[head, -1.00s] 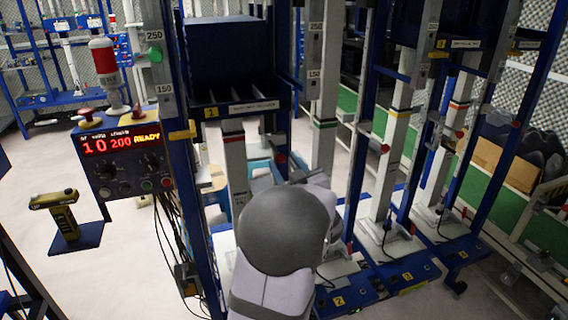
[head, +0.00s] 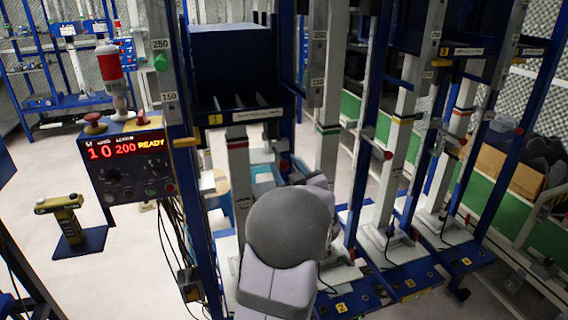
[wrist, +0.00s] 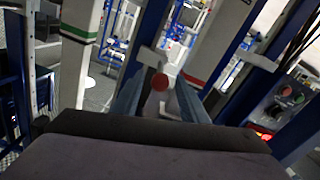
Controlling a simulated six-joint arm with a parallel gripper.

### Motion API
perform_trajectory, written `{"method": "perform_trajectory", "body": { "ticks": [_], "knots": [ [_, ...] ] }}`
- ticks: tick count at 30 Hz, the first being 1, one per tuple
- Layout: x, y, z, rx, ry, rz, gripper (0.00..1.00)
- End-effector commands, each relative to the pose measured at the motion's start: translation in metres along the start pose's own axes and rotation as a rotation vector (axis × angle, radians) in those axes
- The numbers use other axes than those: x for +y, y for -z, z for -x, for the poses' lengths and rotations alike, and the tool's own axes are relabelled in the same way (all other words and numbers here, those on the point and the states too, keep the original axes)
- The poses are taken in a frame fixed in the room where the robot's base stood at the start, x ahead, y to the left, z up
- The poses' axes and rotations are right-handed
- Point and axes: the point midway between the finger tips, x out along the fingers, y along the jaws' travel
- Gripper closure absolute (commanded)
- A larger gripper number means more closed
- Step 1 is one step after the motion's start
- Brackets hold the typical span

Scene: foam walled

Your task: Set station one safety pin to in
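Station one is the bay with the yellow "1" label (head: 215,119) at the left of the rack. A small red knob (head: 283,165), which looks like its safety pin, sits on the blue post right of the station's grey column (head: 239,160). In the wrist view the red knob (wrist: 160,82) shows between the two blue fingers of my gripper (wrist: 158,98). The fingers are apart, and I see no contact with the knob. In the head view my own arm hides most of the gripper. Whether the pin is in or out is not clear.
A control box (head: 126,165) with a red "10 200 READY" display stands at the left, below a red-topped lamp (head: 109,62). A yellow-black handheld tool (head: 64,215) sits on a blue shelf. Further posts with red knobs (head: 388,154) stand to the right.

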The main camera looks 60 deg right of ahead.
Motion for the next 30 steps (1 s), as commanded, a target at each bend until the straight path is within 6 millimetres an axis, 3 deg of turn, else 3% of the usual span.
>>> {"method": "perform_trajectory", "body": {
  "ticks": [13, 14, 18, 19, 25, 30],
  "knots": [
    [0.0, 0.0, -0.012, 0.0, 0.0, 0.0, 0.6],
    [0.0, 0.0, -0.012, 0.0, 0.0, 0.0, 0.63],
    [0.0, 0.0, -0.012, 0.0, 0.0, 0.0, 0.96],
    [0.0, 0.0, -0.012, 0.0, 0.0, 0.0, 1.0],
    [0.0, 0.0, -0.016, 0.0, 0.001, 0.0, 1.0],
    [0.0, 0.0, -0.039, 0.001, 0.002, 0.0, 1.0]
  ]
}}
